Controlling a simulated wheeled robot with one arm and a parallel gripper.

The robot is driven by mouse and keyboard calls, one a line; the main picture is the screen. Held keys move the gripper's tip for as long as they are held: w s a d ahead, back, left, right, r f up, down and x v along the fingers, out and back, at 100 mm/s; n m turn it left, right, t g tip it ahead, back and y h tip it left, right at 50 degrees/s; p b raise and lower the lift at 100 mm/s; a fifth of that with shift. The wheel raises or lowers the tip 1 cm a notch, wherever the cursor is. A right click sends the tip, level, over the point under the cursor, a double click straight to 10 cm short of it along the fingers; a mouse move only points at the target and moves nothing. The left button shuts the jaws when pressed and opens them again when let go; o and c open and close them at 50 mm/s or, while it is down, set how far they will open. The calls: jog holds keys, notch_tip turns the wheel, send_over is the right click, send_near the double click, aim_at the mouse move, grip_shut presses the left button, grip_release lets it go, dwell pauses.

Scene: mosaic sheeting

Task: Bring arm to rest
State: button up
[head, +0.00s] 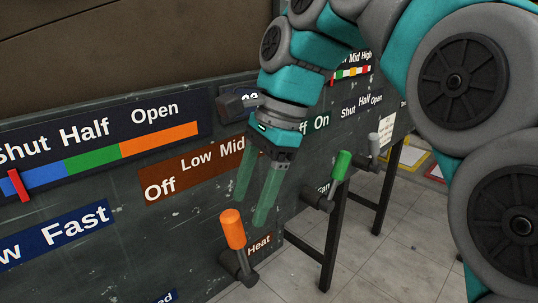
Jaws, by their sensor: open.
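My gripper (255,190) is open and empty, with its two translucent green fingers pointing down in front of the dark panel (110,225). The fingers are apart and hang above and to the right of an orange-handled lever (233,229). They overlap part of the brown label with "Off", "Low" and "Mid" (190,172), so its right end is hidden. My teal and grey arm reaches in from the upper right. I cannot tell how far the fingertips are from the panel.
A green-handled lever (340,165) by the "Fan" label and a grey lever (374,143) stick out further right. A colour scale with a red marker (19,186) is at left. Dark legs (335,225) stand on the tiled floor (385,260), which is open at lower right.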

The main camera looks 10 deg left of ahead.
jog(key=s+d+f+n+h, duration=0.1)
jog(key=s+d+f+n, duration=0.4)
jog(key=s+d+f, duration=0.3)
jog(key=s+d+f+n+h, duration=0.2)
jog(key=s+d+f+n, duration=0.3)
jog(key=s+d+f, duration=0.4)
jog(key=d+f, duration=0.4)
jog(key=f, duration=0.3)
jog(key=shift+d+f+n, duration=0.25)
jog(key=shift+d+n, duration=0.05)
jog(key=shift+d, duration=0.05)
